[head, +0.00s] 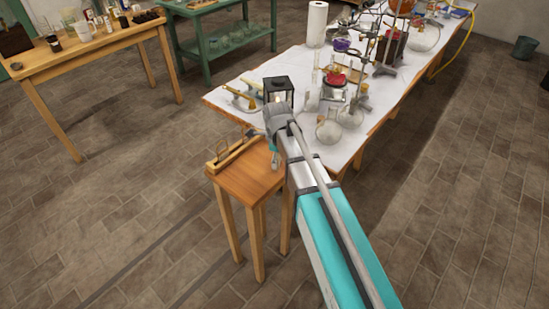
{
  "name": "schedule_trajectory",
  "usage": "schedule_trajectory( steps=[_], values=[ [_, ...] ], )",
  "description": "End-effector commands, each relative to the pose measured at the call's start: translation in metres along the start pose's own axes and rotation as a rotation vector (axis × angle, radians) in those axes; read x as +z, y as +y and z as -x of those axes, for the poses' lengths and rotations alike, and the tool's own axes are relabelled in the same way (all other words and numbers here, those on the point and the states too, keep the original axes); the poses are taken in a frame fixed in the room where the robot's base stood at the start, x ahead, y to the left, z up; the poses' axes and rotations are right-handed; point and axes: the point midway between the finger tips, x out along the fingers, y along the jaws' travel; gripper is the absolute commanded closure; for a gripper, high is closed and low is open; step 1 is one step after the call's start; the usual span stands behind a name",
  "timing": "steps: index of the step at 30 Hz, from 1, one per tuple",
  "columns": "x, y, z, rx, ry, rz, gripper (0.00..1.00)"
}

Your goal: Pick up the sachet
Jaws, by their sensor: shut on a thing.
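My gripper (254,134) is small in the head view, at the far end of my arm, above the back of a small wooden side table (262,187). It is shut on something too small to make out. I cannot make out the sachet for certain in this view. My wrist and arm hide part of the side table and the near corner of the long table.
A wooden holder (231,153) lies on the side table's left edge. The long white-topped table (345,128) carries a black lantern (279,91), round flasks (328,130), stands and a paper roll (317,24). A wooden table (92,47) stands back left. Floor between is clear.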

Motion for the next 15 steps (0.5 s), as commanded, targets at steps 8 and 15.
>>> schedule_trajectory(
  steps=[8,15],
  values=[
    [0.000,0.000,0.021,0.000,0.000,0.000,0.76],
    [-0.005,0.014,0.047,0.001,0.000,0.000,0.76]
  ],
)
